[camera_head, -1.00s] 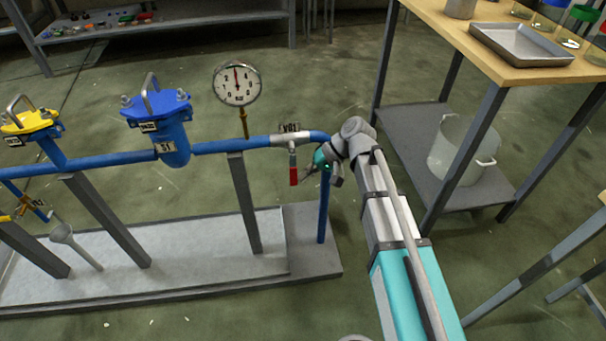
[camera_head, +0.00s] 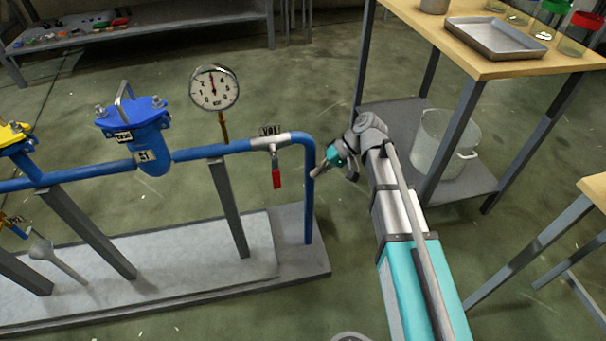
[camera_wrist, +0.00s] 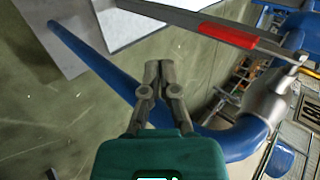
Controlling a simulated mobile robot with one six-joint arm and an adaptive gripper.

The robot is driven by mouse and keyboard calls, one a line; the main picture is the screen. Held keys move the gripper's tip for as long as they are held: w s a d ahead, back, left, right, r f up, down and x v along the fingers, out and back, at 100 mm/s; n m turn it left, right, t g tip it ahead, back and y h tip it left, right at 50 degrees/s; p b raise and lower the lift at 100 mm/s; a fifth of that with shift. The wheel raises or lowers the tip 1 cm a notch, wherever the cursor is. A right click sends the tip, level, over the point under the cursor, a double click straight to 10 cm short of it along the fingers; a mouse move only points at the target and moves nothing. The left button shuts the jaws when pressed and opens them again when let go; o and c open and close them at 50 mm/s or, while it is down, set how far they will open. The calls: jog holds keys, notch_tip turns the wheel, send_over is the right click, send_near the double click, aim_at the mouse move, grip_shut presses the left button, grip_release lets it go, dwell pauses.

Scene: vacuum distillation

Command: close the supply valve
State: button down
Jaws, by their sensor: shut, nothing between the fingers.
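The valve with the V01 tag (camera_head: 270,131) sits on the blue pipe near its right end. Its red-gripped lever (camera_head: 276,178) hangs down from the pipe, across the pipe's run. In the wrist view the lever's red grip (camera_wrist: 229,36) shows at the upper right, apart from the fingers. My gripper (camera_head: 316,173) is just right of the pipe's downward leg in the head view, with the lever on the other side of that leg. In the wrist view my gripper (camera_wrist: 159,66) is shut and empty; the blue pipe passes behind it.
A pressure gauge (camera_head: 214,88) and a blue filter housing (camera_head: 150,140) stand left of the valve. The pipe's downward leg (camera_head: 309,205) is close to my gripper. A wooden-topped table (camera_head: 490,62) with a tray stands at right, a pot (camera_head: 440,145) on its lower shelf.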

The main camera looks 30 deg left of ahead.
jog(key=w+d, duration=0.4)
jog(key=shift+d, duration=0.1)
jog(key=shift+d, duration=0.1)
dwell(0.6)
jog(key=s+d+m+t+h+p, duration=0.2)
jog(key=d+m+t+h+p, duration=0.15)
jog(key=d, duration=1.75)
jog(key=s+d+m+t+h+p, duration=0.1)
jog(key=d+m+t+h+p, duration=0.3)
jog(key=d, duration=1.6)
notch_tip(320, 180, up, 38)
jog(key=m+g+p, duration=0.1)
jog(key=p, duration=3.5)
jog(key=shift+w+a+f+y, duration=0.15)
jog(key=shift+w+f+y, duration=0.05)
jog(key=shift+y, duration=0.15)
